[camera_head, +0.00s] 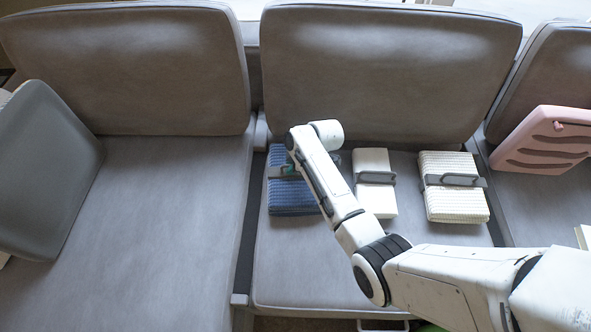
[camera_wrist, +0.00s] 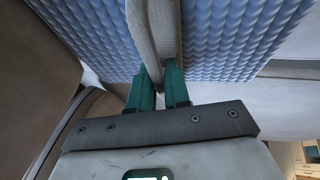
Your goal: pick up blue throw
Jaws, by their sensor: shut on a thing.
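The blue throw (camera_head: 289,194) is a folded, ribbed bundle on the left side of the middle seat cushion, with a grey strap handle (camera_head: 280,172) across its top. In the wrist view the blue throw (camera_wrist: 90,40) fills the upper part, and its pale handle (camera_wrist: 152,35) runs down between the green fingertips. My gripper (camera_wrist: 158,88) is shut on this handle. In the head view my arm hides most of the gripper and the right side of the throw.
A white folded bundle (camera_head: 374,199) and a cream ribbed bundle (camera_head: 457,204), each with a handle, lie to the right on the same cushion (camera_head: 330,275). A grey cushion (camera_head: 45,170) leans at left and a pink slotted item (camera_head: 545,140) at right.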

